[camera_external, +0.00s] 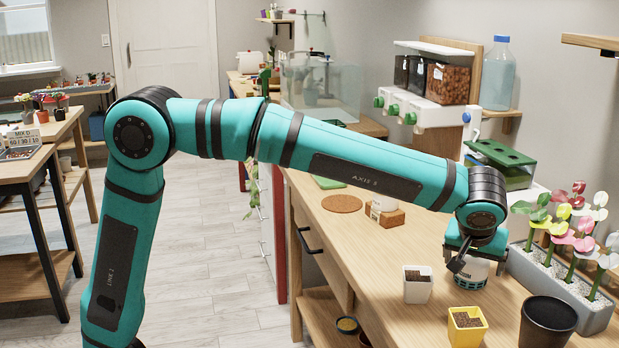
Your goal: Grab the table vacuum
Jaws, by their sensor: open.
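The gripper is open. The wrist and fingers hide the device's top, and I cannot tell whether the fingers touch it.
A white pot (418,290) and a yellow pot (467,329), both with soil, stand close to the left and front. A black pot (546,323) is at front right. A grey planter (565,285) with colourful plants is on the right. A cork mat (342,204) lies farther back.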

